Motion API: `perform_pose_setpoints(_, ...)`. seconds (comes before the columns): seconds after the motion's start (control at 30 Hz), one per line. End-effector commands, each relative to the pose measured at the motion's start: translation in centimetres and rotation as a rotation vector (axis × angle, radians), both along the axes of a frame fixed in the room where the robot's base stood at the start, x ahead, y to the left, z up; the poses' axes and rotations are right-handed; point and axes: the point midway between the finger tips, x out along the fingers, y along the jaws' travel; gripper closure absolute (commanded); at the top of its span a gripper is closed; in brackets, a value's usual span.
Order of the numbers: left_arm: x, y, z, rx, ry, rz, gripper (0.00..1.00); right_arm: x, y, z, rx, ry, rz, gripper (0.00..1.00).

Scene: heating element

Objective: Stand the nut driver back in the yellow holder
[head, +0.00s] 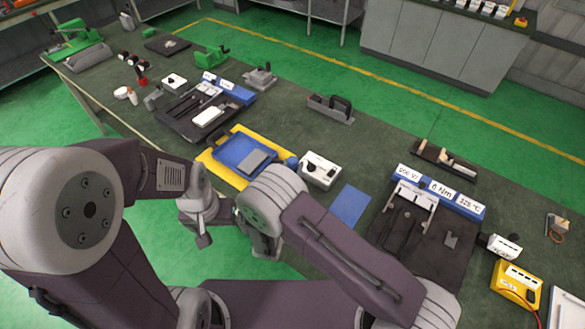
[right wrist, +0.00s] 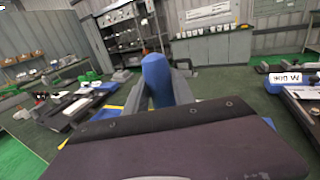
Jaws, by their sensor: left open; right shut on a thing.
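In the right wrist view my right gripper (right wrist: 160,92) is shut on a blue handle, which looks like the nut driver (right wrist: 155,70). Its rounded end points up and away between the grey fingers; its lower part is hidden. In the head view a rounded blue end (head: 291,161) shows just beyond my right arm, which hides the gripper itself. My left gripper (head: 203,238) hangs empty and open off the front edge of the bench.
A blue tray (head: 225,150) on a yellow mat (head: 215,172) lies beyond my arms. A white box (head: 320,168) stands close to the blue end. A dark mat (head: 425,245) with a labelled blue rack (head: 467,207) lies between my right arm and the yellow block.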

Motion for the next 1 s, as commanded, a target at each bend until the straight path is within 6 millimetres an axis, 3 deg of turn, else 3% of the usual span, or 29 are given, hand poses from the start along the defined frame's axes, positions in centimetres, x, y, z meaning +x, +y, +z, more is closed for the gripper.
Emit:
perform_pose_setpoints(0.2, 0.0, 0.0, -2.7, 0.0, 0.001, 0.0, 0.0, 0.0, 0.0, -2.9, 0.001, -0.002, 0.0, 1.0)
perform_pose_setpoints(0.4, -0.1, 0.0, -4.2, 0.0, 0.0, 0.0, 0.0, 0.0, 0.0, -4.6, 0.0, -0.003, 0.0, 1.0)
perform_pose_setpoints(1.0, 0.0, 0.0, -4.3, 0.0, 0.0, 0.0, 0.0, 0.0, 0.0, -4.7, 0.001, -0.002, 0.0, 1.0)
